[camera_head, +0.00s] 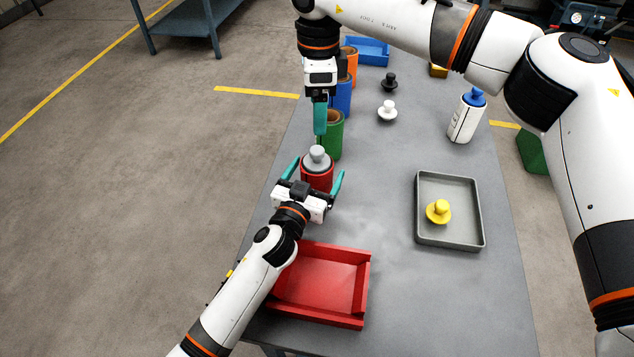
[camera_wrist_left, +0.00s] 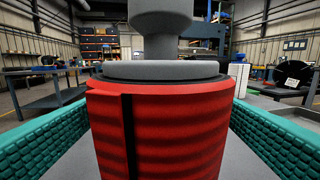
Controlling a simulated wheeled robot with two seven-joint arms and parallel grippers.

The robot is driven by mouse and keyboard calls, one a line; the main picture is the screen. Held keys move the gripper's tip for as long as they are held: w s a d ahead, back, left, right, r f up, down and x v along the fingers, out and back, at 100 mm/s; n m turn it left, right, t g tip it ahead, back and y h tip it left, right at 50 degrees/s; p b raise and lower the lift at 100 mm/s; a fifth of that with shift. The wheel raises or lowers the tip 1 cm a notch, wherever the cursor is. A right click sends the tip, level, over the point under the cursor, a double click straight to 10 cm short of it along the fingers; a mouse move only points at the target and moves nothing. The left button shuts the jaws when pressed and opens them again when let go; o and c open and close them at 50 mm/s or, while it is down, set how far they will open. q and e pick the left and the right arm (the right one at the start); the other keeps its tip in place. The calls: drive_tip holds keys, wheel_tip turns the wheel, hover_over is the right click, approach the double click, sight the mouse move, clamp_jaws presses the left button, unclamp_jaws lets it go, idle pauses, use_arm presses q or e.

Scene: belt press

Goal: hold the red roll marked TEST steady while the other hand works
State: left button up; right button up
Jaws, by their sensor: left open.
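The red roll (camera_head: 317,179) stands upright on the grey table, with a grey knobbed piece (camera_head: 317,158) on its top. No TEST lettering is readable on it. My left gripper (camera_head: 315,174) is open, with one teal finger on each side of the roll. In the left wrist view the red roll (camera_wrist_left: 160,130) fills the middle between the fingers, with gaps at both sides and a dark vertical slot in its face. My right gripper (camera_head: 320,118) hangs above and behind the red roll, in front of the green roll. Its fingers overlap, so its opening is unclear.
Behind stand a green roll (camera_head: 333,138), a blue roll (camera_head: 342,95) and an orange roll (camera_head: 351,62). A red tray (camera_head: 340,322) lies near the front. A grey tray (camera_head: 422,210) holds a yellow knob (camera_head: 439,211). A white bottle (camera_head: 463,124) stands at right. The table middle is clear.

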use_arm(q)
drive_tip(key=shift+w+d, duration=0.15)
drive_tip(key=shift+w, duration=0.25)
drive_tip(key=shift+c, duration=0.2)
